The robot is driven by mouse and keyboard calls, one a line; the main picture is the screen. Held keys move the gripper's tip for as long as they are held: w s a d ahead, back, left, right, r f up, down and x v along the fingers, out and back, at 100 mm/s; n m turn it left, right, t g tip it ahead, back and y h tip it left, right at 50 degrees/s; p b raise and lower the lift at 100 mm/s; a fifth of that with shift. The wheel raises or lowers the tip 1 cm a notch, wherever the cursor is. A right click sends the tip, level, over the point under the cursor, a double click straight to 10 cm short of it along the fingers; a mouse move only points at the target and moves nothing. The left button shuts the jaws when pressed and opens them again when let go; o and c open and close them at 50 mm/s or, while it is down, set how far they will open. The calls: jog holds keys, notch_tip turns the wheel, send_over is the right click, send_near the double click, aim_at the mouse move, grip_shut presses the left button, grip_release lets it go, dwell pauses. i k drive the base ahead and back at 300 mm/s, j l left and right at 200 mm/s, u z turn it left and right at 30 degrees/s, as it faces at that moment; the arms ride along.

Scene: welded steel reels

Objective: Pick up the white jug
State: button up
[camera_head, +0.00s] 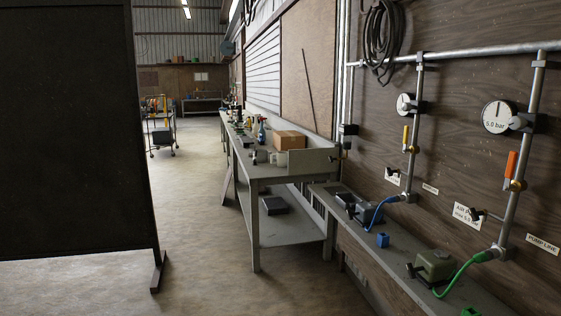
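A small whitish object (279,159) sits on the grey workbench (268,174), in front of the cardboard box. It may be the white jug, but it is too small to tell its shape or a handle. No other clear white jug shows. My gripper and arm are not in this view.
The cardboard box (289,140) and a spray bottle (262,132) stand on the workbench. A dark panel (70,140) blocks the left. A low shelf (400,262) with pumps and hoses runs along the right wall. A trolley (160,128) stands far back. The middle floor is clear.

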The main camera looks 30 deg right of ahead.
aim_at(282, 156)
jog(key=i+z, duration=0.45)
jog(key=i, duration=3)
jog(key=i+z, duration=0.2)
jog(key=i, duration=0.3)
jog(key=i+j+z, duration=0.15)
jog(key=i, duration=0.3)
jog(key=i+j+z, duration=0.2)
jog(key=i, duration=0.25)
jog(key=i+j+z, duration=0.3)
jog(key=i+z, duration=0.15)
jog(key=i+j+z, duration=0.7)
jog(key=j+z, duration=0.2)
